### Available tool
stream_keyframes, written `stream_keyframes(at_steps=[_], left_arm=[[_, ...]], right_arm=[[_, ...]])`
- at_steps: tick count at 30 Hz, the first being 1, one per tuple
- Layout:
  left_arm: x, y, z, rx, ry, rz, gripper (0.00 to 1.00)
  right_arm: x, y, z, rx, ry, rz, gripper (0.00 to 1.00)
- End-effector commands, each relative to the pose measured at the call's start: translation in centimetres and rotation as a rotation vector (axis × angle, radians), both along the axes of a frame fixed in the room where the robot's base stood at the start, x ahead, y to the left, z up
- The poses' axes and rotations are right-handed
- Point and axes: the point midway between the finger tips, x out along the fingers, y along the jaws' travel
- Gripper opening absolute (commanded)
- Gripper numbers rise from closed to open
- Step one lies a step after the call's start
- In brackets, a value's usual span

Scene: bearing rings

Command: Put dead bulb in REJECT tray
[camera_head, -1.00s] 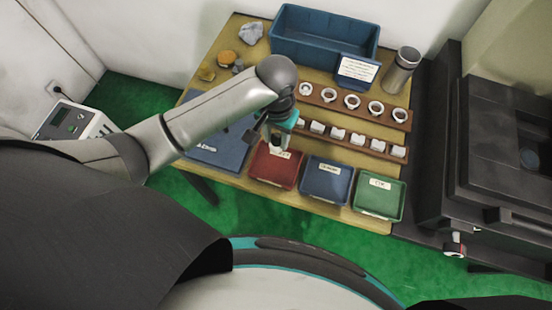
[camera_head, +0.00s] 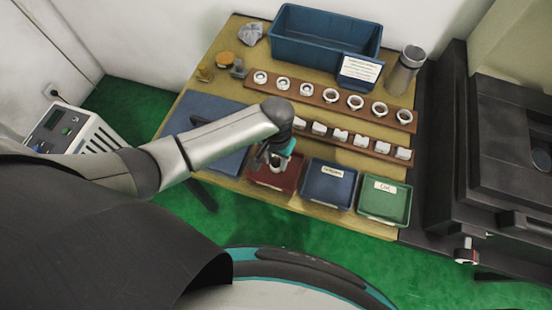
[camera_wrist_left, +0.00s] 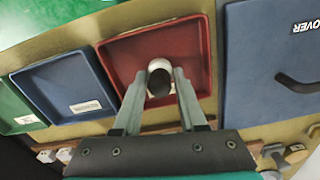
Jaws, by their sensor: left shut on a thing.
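My left gripper (camera_head: 274,160) is shut on a small white round piece (camera_wrist_left: 160,72) with a dark middle or end. I cannot tell whether this is a bulb or a ring. In the left wrist view the fingertips (camera_wrist_left: 160,85) pinch its sides. The gripper points down over the red tray (camera_head: 286,184). In the left wrist view the red tray (camera_wrist_left: 190,40) lies behind the piece. I cannot tell whether the piece touches the tray floor. No REJECT label is readable. My right gripper is not in view.
A blue tray (camera_head: 328,186) and a green tray (camera_head: 385,205) stand to the right. Behind are a rack with rings (camera_head: 320,92), a row of white pieces (camera_head: 360,141), a blue bin (camera_head: 325,42) and a metal flask (camera_head: 404,72).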

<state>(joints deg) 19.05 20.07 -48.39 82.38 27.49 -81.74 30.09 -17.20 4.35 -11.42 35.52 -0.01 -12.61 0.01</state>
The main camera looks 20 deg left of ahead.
Motion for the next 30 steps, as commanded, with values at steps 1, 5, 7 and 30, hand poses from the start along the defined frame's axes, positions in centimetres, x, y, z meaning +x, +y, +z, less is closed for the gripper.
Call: stream_keyframes(at_steps=[1,5,7,30], left_arm=[[0.0,0.0,0.0,0.000,0.000,0.000,0.00],[0.0,0.0,-0.3,0.000,0.001,0.001,0.42],[0.0,0.0,-0.3,0.000,0.001,0.001,0.50],[0.1,-0.1,4.9,-0.003,-0.003,0.001,0.71]], right_arm=[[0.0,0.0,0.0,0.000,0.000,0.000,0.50],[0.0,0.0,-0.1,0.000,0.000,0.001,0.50],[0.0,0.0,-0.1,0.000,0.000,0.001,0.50],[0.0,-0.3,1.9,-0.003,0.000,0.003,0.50]])
